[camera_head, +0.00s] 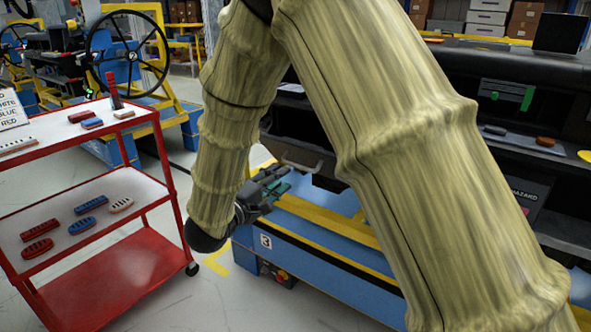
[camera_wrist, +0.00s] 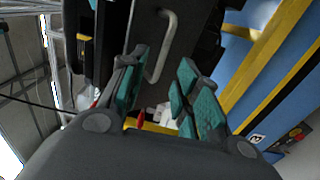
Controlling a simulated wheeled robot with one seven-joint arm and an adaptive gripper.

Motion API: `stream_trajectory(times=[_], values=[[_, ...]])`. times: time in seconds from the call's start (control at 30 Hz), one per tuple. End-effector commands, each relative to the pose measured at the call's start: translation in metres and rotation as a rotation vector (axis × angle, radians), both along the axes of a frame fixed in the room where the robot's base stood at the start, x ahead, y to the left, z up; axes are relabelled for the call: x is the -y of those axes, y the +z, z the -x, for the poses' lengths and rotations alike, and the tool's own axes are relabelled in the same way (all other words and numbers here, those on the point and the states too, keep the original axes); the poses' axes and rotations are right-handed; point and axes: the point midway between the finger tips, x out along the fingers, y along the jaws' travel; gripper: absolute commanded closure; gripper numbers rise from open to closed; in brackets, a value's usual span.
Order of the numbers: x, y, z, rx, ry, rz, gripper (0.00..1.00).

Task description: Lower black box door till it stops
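The black box door (camera_head: 298,132) shows between my arm links in the head view. It looks partly open, but my arm hides much of it and its exact angle cannot be told. A grey bar handle (camera_head: 303,166) sits near its lower edge. In the wrist view the door (camera_wrist: 187,40) is dark, and its handle (camera_wrist: 164,50) runs between and beyond my fingertips. My gripper (camera_head: 281,181) is open at the handle's left, with teal finger pads apart in the wrist view (camera_wrist: 162,72). I cannot tell whether a finger touches the handle.
A blue and yellow bench (camera_head: 330,252) lies below the door. A red cart (camera_head: 98,262) with several coloured pieces stands on the left. To the right, a black open compartment (camera_head: 530,125) holds small items. Floor (camera_head: 222,300) between cart and bench is clear.

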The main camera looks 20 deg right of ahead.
Motion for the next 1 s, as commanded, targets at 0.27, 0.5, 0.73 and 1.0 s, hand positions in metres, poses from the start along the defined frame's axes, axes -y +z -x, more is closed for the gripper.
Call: stream_trajectory(times=[0.27,0.5,0.73,1.0], values=[[0.037,-0.001,-0.028,0.001,-0.001,-0.003,0.68],[0.057,0.001,-0.045,0.0,0.0,-0.002,0.68],[0.063,0.002,-0.049,0.0,0.002,-0.001,0.68],[0.063,0.002,-0.049,0.0,0.002,-0.001,0.79]])
